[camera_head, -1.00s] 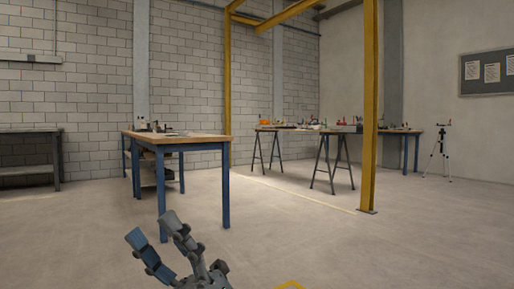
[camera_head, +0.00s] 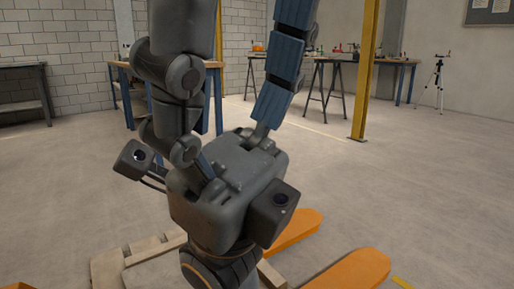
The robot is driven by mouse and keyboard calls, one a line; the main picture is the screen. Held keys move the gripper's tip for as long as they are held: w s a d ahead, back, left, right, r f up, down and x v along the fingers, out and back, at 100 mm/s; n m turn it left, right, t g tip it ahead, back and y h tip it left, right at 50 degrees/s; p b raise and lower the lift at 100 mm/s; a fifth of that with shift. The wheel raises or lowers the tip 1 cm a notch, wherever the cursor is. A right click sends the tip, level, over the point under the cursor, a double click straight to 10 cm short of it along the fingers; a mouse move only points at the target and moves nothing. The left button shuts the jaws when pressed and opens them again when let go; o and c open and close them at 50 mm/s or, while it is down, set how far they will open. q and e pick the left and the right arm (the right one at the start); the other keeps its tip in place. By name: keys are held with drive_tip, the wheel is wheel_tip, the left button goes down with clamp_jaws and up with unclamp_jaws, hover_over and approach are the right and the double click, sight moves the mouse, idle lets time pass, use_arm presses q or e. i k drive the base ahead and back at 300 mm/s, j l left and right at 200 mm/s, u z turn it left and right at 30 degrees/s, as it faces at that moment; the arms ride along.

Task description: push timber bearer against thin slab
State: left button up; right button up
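A gripper that I take for my left one (camera_head: 242,25) stands large in the foreground, fingers pointing up. Its fingers are spread wide with nothing between them. The tips run to the top edge of the view. One finger shows blue ribbed pads; the other shows mostly dark links. Its arm rises from the bottom, left of centre. Pale wooden pieces (camera_head: 107,268) lie low behind it, partly hidden by the arm. I cannot tell whether one is the timber bearer. I cannot make out a thin slab. My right gripper is not in view.
Two orange fork-like prongs (camera_head: 352,270) lie low at the bottom, right of the arm. A blue-legged workbench (camera_head: 122,95) stands behind the gripper. A trestle table, yellow post (camera_head: 366,70) and tripod (camera_head: 437,85) stand farther back. The floor at right is open.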

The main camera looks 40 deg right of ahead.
sight(269, 276)
drive_tip(key=z, duration=1.3)
